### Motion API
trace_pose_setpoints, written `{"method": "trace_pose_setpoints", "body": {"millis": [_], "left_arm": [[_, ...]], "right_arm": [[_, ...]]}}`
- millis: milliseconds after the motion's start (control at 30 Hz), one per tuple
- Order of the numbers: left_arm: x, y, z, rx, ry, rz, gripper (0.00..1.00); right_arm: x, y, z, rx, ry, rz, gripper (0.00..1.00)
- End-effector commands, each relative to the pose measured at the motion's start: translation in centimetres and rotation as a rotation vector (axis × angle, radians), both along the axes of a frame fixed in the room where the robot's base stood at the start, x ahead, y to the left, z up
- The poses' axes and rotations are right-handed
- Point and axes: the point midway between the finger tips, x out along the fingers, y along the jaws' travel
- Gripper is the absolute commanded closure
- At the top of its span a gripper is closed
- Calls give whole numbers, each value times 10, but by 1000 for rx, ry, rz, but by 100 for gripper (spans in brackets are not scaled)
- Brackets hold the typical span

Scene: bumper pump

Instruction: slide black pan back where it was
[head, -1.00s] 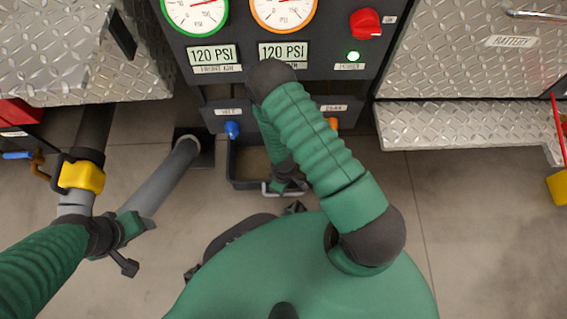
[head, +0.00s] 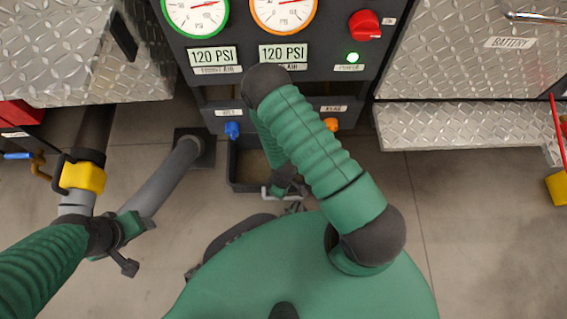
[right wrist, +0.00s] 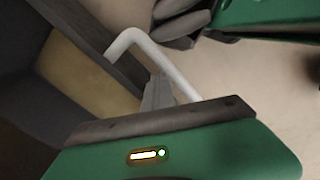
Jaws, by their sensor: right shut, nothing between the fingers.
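The black pan (head: 238,185) sits on the floor below the pump panel, with a tan bottom inside. Its pale bar handle (head: 268,194) faces me. In the right wrist view the pan (right wrist: 95,35) is at the upper left, and the white handle (right wrist: 125,42) bends across the middle. My right gripper (right wrist: 157,90) is shut and empty. Its grey fingertips overlap the handle's loop in that view; I cannot tell whether they touch it. In the head view my right arm partly hides the pan and handle. My left gripper (head: 138,226) is by a grey pipe; its jaws are unclear.
The panel (head: 330,85) with gauges and a blue knob (head: 232,130) and orange knob (head: 331,125) stands above the pan. A grey pipe (head: 160,180) and yellow collar (head: 82,177) are at left. The floor (head: 460,210) at right is clear.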

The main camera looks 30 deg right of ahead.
Motion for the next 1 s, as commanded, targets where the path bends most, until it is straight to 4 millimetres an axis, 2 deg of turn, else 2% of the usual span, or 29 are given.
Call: {"method": "trace_pose_setpoints", "body": {"millis": [1000], "left_arm": [[0, 0, 17, 0, 0, 0, 39]], "right_arm": [[-60, 33, 0, -1, 20, 1, 100]]}}
